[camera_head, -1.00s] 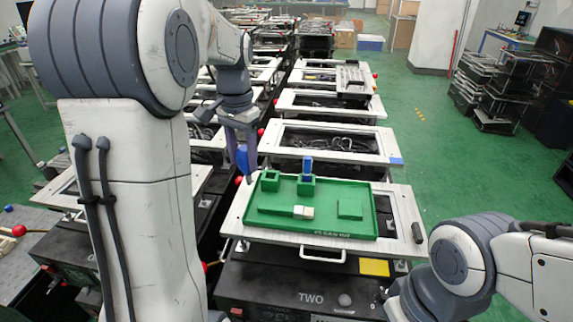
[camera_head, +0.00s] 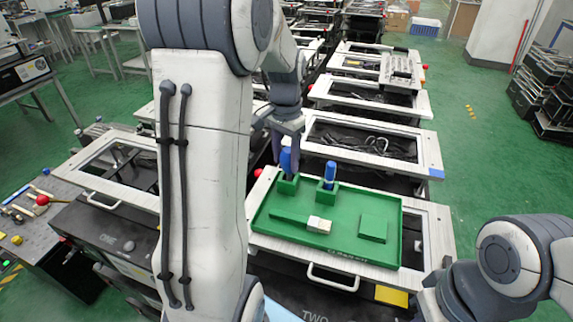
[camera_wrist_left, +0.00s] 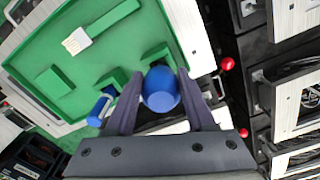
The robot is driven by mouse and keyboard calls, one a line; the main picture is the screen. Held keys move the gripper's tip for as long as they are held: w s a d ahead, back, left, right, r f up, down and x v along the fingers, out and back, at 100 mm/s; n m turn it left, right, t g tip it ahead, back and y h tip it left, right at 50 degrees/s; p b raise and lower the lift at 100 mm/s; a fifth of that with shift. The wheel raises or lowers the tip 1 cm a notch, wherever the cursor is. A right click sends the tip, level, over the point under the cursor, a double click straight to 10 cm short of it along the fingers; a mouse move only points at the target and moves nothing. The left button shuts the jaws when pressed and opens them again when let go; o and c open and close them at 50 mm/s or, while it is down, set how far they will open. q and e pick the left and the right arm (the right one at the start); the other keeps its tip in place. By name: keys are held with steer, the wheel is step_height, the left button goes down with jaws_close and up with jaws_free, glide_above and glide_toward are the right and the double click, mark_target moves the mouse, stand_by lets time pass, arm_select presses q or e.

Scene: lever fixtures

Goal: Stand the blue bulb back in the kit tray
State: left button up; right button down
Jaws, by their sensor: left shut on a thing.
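My left gripper (camera_head: 287,150) points down and is shut on the blue bulb (camera_head: 286,162). The bulb is upright at the left green socket block (camera_head: 288,186) of the green kit tray (camera_head: 385,255); its lower end meets or overlaps the block, and I cannot tell how deep it sits. In the left wrist view the bulb (camera_wrist_left: 161,88) is between the two fingers, with the socket block (camera_wrist_left: 157,54) just beyond it. A second blue piece (camera_head: 330,172) stands in the other socket block (camera_head: 327,194). My right arm shows at lower right; its gripper is out of frame.
The tray rests on a white frame (camera_head: 440,230) with a handle. More framed stations stand behind. Red knobs (camera_wrist_left: 227,64) are near the gripper.

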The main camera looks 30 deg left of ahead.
arm_select(q)
step_height(320, 180, down, 2)
steer(key=shift+f, duration=0.25)
steer(key=o, duration=0.8)
steer(key=shift+o, duration=0.2)
steer(key=shift+r, duration=0.15)
step_height(320, 180, up, 12)
steer(key=shift+f, duration=0.1)
steer(key=s+d+f+m, duration=0.2)
steer(key=s+d, duration=0.2)
steer(key=d, duration=0.6)
steer(key=s+d+f+m, duration=0.1)
steer(key=s+d+f, duration=0.15)
steer(key=d, duration=0.65)
steer(key=s+d+f+m, duration=0.1)
steer(key=s+d+f, duration=0.1)
steer(key=s, duration=0.5)
steer(key=s+d+f+m+h, duration=0.1)
steer(key=s+d+f, duration=0.2)
steer(key=s+d, duration=0.2)
steer(key=s, duration=0.3)
steer(key=shift+s+d+m, duration=0.2)
steer(key=shift+d+m, duration=0.1)
